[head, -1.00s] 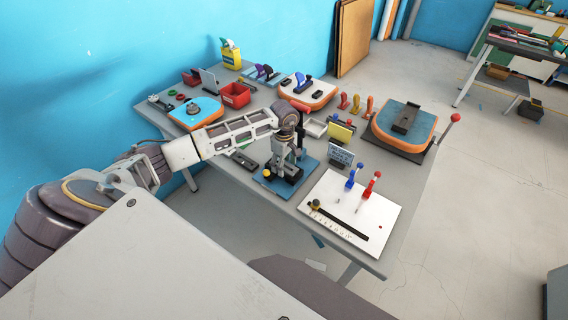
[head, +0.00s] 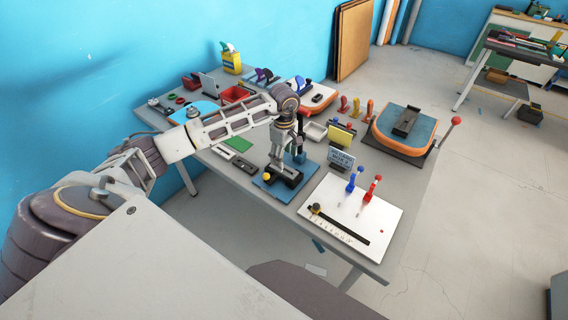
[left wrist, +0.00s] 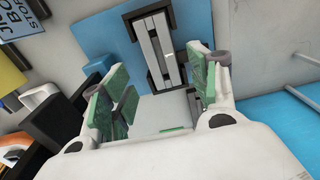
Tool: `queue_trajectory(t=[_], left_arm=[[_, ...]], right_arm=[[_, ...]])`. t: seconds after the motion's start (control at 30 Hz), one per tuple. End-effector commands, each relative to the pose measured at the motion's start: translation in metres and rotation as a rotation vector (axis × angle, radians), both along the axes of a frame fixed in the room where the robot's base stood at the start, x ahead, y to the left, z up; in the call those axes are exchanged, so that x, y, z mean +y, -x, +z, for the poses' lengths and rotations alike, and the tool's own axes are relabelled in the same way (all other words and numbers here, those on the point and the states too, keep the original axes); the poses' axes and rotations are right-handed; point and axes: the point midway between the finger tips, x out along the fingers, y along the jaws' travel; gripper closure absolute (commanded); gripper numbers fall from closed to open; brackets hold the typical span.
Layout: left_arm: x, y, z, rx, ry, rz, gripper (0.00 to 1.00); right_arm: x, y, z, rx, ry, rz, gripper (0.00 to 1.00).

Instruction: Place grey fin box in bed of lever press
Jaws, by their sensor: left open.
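The lever press shows in the head view as a blue base (head: 266,188) with a dark bed, a dark upright and a yellow knob (head: 267,176). In the left wrist view, the grey fin box (left wrist: 157,48), a long slotted piece, lies in the black bed (left wrist: 137,26) on the blue plate (left wrist: 108,42). My left gripper (head: 279,160) is above the bed, partly hiding it in the head view. In the left wrist view, its green-padded fingers (left wrist: 163,88) are spread apart, with the box's near end between and beyond them. My right gripper is not in view.
A white board (head: 335,223) with blue and red handled tools lies to the right. A sign (head: 341,160) stands behind it. A dark part (head: 244,165) and a green piece (head: 238,144) lie left of the press. An orange-rimmed station (head: 377,138) stands at the far right.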

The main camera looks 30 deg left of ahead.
Motion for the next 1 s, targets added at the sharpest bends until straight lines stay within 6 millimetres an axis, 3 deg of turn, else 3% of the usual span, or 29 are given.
queue_trajectory(t=[0.3,0.5,1.0], left_arm=[[0.0,-0.001,0.04,-0.002,-0.001,0.0,0.4],[0.0,0.0,0.055,-0.001,0.0,0.0,0.4],[0.0,0.0,0.06,0.001,0.0,0.0,0.4]], right_arm=[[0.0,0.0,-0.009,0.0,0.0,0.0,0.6],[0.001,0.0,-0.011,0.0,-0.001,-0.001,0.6],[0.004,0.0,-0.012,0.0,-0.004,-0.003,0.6]])
